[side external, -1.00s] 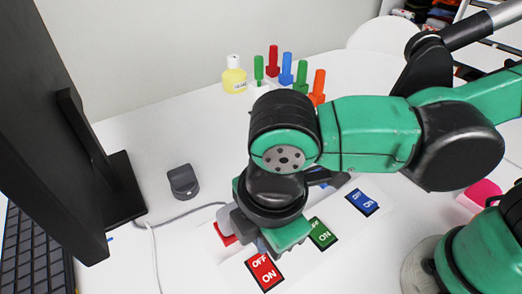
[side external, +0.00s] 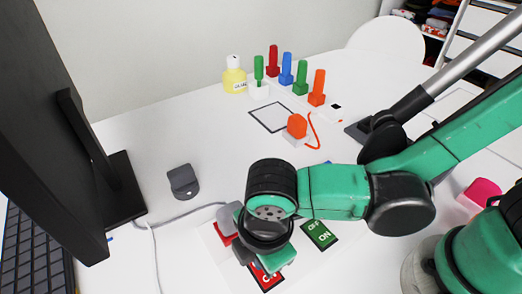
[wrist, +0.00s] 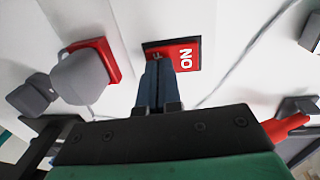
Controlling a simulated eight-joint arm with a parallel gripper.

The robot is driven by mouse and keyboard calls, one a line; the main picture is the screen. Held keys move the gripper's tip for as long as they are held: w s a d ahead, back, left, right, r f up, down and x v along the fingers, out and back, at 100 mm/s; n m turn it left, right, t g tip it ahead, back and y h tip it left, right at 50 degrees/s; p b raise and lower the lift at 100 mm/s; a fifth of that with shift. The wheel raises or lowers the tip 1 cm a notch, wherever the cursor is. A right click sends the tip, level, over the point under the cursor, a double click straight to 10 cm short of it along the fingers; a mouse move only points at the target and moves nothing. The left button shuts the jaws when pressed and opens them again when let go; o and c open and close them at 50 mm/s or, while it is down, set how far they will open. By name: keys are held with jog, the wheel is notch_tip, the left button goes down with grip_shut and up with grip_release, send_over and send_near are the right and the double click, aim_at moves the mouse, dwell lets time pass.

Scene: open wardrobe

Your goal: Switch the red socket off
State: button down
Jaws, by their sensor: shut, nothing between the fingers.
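The red switch (side external: 265,280) lies flat on the white power strip, partly hidden by my gripper in the side view. In the wrist view, the red switch (wrist: 185,56) shows its "ON" end, while my fingers cover the other end. My gripper (wrist: 156,62) is shut and empty, pointing down with its fingertips at that covered end. I cannot tell whether they touch it or only hover over it. The red socket (wrist: 106,60) sits beside the switch with a grey plug (wrist: 80,76) in it.
The green switch (side external: 320,235) is right of my gripper. A black monitor (side external: 50,110) stands at left, with a grey charger (side external: 183,182) near its base. An orange plug (side external: 297,125) and several coloured pegs stand farther back. The table between is clear.

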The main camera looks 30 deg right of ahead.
jog(key=shift+f, duration=0.15)
jog(key=shift+s, duration=0.1)
jog(key=shift+s+r, duration=0.25)
jog(key=shift+s, duration=0.4)
notch_tip(320, 180, up, 14)
jog(key=w, duration=0.1)
jog(key=shift+w, duration=0.35)
dwell(0.4)
jog(key=w+d+f+m+t, duration=0.2)
jog(key=w+d+m+t, duration=0.1)
jog(key=d+m, duration=0.6)
jog(key=w+d+f+m+t, duration=0.2)
jog(key=w+d+m+t, duration=0.1)
jog(key=d+m, duration=0.6)
jog(key=d, duration=0.3)
jog(key=shift+w+d+f, duration=0.2)
jog(key=shift+w+d, duration=0.1)
jog(key=shift+d, duration=0.05)
